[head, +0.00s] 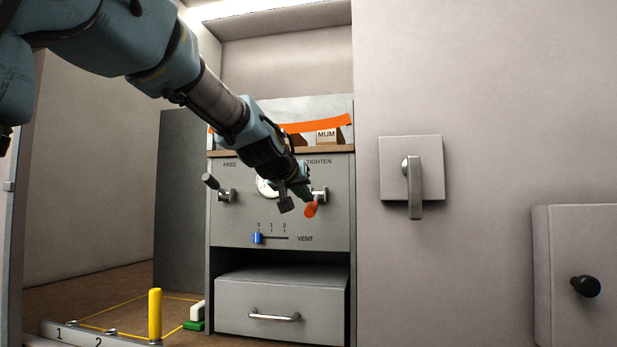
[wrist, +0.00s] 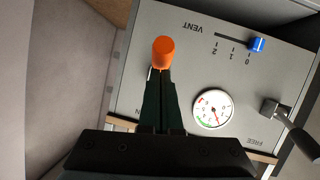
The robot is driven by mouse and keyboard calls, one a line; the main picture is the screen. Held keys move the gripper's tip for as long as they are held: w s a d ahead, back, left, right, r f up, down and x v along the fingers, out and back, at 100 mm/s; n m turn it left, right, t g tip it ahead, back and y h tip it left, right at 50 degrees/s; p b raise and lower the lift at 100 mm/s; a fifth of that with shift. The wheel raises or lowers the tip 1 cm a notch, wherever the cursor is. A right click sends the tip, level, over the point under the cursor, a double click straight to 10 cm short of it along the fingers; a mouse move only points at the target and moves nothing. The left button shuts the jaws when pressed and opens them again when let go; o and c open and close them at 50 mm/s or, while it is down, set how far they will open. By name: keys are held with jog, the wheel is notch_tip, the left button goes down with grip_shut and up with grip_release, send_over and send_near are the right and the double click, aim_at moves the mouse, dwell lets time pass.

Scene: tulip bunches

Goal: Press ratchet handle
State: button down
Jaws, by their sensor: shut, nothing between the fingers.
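The ratchet handle has an orange grip (head: 311,208) beside the TIGHTEN label on the grey panel (head: 300,225); its metal hub shows just above the grip. In the wrist view the orange grip (wrist: 163,52) lies right at the fingertips. My gripper (head: 301,192) is shut and empty, reaching down from the upper left to the handle. In the wrist view its closed fingers (wrist: 162,78) overlap the grip's near end; I cannot tell whether they touch it. The round gauge (wrist: 213,108) shows beside the fingers; my gripper partly hides it in the head view.
A dark-tipped FREE lever (head: 211,181) sits left on the panel. A blue VENT slider (head: 257,238) stands at 0. Below is a shut drawer (head: 280,305). A wall lever (head: 413,188) is to the right. A yellow post (head: 155,315) stands lower left.

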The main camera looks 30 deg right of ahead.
jog(key=shift+f+b, duration=0.35)
jog(key=shift+b, duration=0.25)
